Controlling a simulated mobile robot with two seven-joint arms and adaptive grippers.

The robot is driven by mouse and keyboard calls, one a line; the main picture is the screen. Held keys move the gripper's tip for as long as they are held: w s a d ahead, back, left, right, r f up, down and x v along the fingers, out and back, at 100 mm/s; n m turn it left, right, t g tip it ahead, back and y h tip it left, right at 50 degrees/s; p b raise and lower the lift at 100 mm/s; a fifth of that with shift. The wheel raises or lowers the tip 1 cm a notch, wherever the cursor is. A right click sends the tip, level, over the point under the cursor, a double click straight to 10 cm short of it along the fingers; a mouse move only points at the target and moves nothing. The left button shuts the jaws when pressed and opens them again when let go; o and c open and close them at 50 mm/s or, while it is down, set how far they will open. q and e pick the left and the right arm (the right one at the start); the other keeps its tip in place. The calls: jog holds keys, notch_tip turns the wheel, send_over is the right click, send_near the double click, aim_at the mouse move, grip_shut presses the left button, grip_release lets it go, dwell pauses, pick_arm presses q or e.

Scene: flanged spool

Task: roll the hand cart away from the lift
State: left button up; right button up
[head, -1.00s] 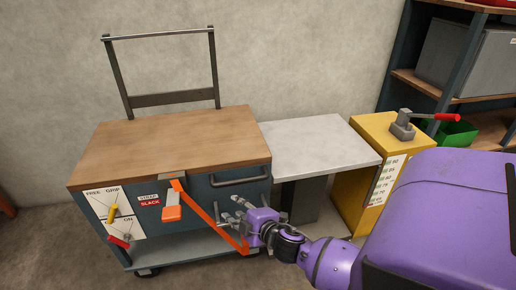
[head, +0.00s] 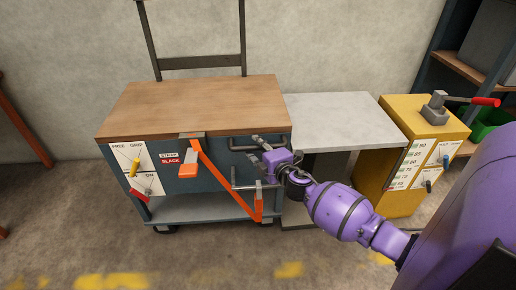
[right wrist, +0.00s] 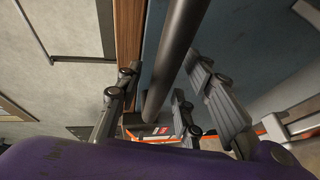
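The hand cart (head: 190,105) has a wooden top, blue sides and a bar handle (head: 238,146) on its front, and stands beside the lift. The lift has a grey table top (head: 345,122) and a yellow housing (head: 400,185). My right gripper (head: 258,150) is at the right end of the bar handle. In the right wrist view the dark bar (right wrist: 176,60) runs between the open fingers (right wrist: 170,105), with gaps visible on both sides. My left gripper is out of view.
The cart's panel (head: 137,170) has a yellow and a red lever; a tag beside it reads SLACK. A pump lever (head: 465,100) tops the yellow housing. A shelf (head: 470,70) stands behind right. The floor in front (head: 200,262) and left of the cart is clear.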

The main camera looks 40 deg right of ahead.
jog(key=shift+w, duration=0.1)
grip_shut()
dwell(0.4)
